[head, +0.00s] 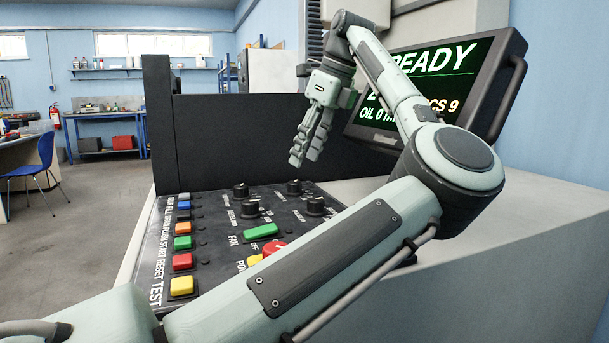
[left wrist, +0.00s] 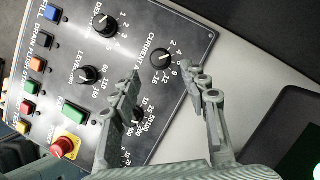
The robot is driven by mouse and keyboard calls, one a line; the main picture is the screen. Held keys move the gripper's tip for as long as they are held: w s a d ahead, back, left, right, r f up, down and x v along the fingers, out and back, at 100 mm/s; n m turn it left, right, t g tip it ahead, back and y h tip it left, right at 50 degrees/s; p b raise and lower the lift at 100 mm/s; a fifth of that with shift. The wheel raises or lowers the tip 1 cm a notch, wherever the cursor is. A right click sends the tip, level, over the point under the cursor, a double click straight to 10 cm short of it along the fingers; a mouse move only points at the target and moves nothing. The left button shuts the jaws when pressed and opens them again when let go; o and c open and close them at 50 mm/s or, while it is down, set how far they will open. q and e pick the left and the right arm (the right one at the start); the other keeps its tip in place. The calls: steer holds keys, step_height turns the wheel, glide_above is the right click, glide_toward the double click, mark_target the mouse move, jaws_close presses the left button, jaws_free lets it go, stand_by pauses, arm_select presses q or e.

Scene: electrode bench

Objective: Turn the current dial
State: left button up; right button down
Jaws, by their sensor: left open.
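The current dial (left wrist: 162,58) is a round black knob beside the print "CURRENT A" in the left wrist view. It also shows in the head view as the far right black knob (head: 294,187) on the sloping dark panel (head: 215,262). My left gripper (head: 303,160) points down above it, fingers apart and empty. In the left wrist view, the fingertips of this gripper (left wrist: 162,73) lie to either side and a little below the dial in the picture. Contact with the dial is not visible. My right gripper is out of view.
Other black knobs (left wrist: 104,25) sit close by, one (left wrist: 138,115) partly behind my left finger. Colored buttons (head: 182,262) line the panel's left side. A red emergency button (left wrist: 62,147) is at the near end. A screen (head: 432,85) stands behind, right.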

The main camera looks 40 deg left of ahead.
mark_target(296, 182)
arm_select(q)
steer(key=x, duration=0.6)
steer(key=shift+s+a+f, duration=0.1)
steer(key=shift+c, duration=0.4)
jaws_close()
